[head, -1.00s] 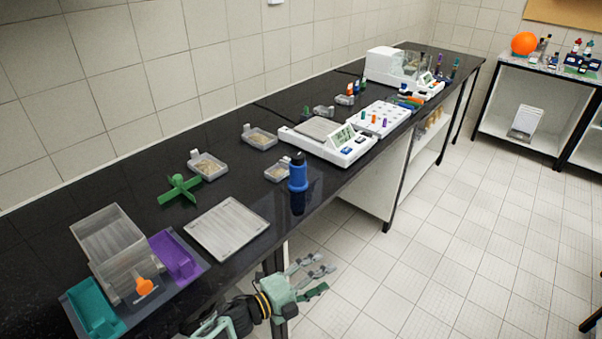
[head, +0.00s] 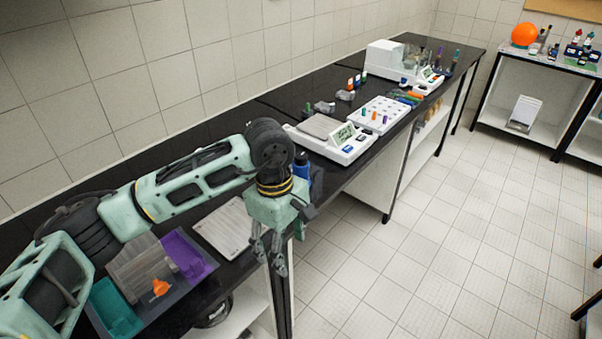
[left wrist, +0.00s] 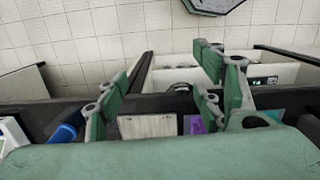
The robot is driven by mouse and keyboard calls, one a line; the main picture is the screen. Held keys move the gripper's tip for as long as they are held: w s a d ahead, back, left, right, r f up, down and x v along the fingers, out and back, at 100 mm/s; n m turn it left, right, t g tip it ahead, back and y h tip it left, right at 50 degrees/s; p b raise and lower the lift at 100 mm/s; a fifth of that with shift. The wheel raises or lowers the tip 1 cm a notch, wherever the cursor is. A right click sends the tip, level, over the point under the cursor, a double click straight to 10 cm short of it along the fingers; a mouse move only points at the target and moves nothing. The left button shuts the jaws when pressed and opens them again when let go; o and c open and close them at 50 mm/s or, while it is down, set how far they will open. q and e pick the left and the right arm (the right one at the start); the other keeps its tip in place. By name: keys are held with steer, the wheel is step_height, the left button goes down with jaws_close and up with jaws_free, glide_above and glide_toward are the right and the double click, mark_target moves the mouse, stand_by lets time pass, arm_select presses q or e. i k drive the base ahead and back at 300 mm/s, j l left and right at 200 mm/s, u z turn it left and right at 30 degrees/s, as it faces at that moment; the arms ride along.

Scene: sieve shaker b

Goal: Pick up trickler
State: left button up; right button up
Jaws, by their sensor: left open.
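A blue cylinder with a black top (head: 301,168), which may be the trickler, stands upright near the front edge of the black bench. My left wrist partly hides it in the head view. In the left wrist view the blue cylinder (left wrist: 65,133) shows at the lower left, outside the fingers. My left gripper (head: 269,260) is open and empty, fingers pointing down, in front of the bench edge and left of the cylinder. Its spread fingers also show in the left wrist view (left wrist: 165,90). My right gripper is not in view.
A flat grey plate (head: 225,228) lies on the bench left of my gripper. A tray with purple (head: 186,254) and teal (head: 115,307) holders is farther left. A white balance (head: 335,143) stands beyond the cylinder. The floor to the right is clear.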

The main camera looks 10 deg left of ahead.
mark_target(301, 171)
steer(key=i, duration=1.4)
